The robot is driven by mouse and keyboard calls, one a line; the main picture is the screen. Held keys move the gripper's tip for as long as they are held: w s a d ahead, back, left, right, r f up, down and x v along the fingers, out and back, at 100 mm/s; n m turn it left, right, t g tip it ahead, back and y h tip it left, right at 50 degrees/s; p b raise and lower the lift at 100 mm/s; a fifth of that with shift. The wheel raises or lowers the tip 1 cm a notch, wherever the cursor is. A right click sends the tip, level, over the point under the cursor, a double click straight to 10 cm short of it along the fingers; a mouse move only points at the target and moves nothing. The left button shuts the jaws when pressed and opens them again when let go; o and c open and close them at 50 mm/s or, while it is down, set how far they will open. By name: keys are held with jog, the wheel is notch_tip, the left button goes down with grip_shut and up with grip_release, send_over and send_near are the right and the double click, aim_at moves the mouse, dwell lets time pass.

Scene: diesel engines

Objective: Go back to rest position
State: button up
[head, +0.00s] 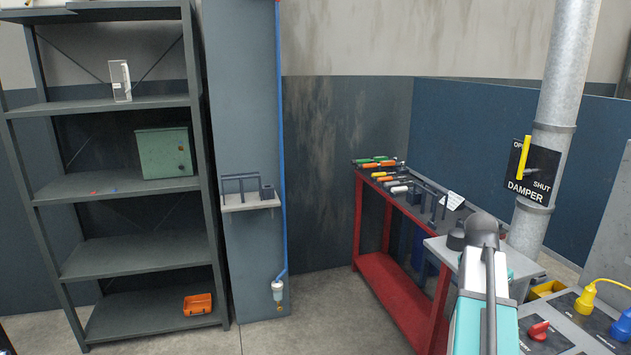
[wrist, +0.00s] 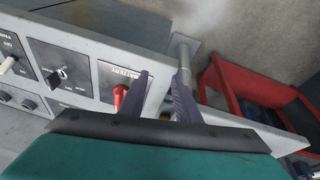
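My gripper (wrist: 162,82) shows in the wrist view. Its two dark fingers stand apart with a gap between them, and I see nothing held in the gap. The fingers are over the edge of a grey control panel (wrist: 82,85), just right of a red battery switch (wrist: 120,95). I cannot tell whether a finger touches the switch. In the head view my teal and white arm rises at the lower right, and my gripper cannot be made out there.
A red workbench (head: 395,290) with tools stands behind my arm. A damper plate (head: 530,175) with a yellow lever is on a pipe (head: 562,90) at right. Yellow (head: 586,300) and blue plugs sit lower right. A shelf rack (head: 125,185) stands left. Floor between is clear.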

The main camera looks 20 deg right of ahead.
jog(key=w+a+f+n+g+y, duration=0.1)
jog(key=a+f+n+g, duration=0.15)
jog(key=a+f, duration=1.15)
jog(key=a+f+n+g+y, duration=0.1)
jog(key=a+f+n, duration=0.3)
jog(key=a+f, duration=1)
jog(key=s+a+f+n+g, duration=0.1)
jog(key=s+a+f+n, duration=0.4)
jog(key=s+a+f, duration=0.3)
jog(key=s+a+f+n+y, duration=0.1)
jog(key=s+a+f+n, duration=0.4)
jog(key=s+a+f, duration=0.4)
jog(key=s+f, duration=0.4)
jog(key=f, duration=0.2)
jog(key=shift+a+g, duration=0.3)
jog(key=shift+g, duration=0.05)
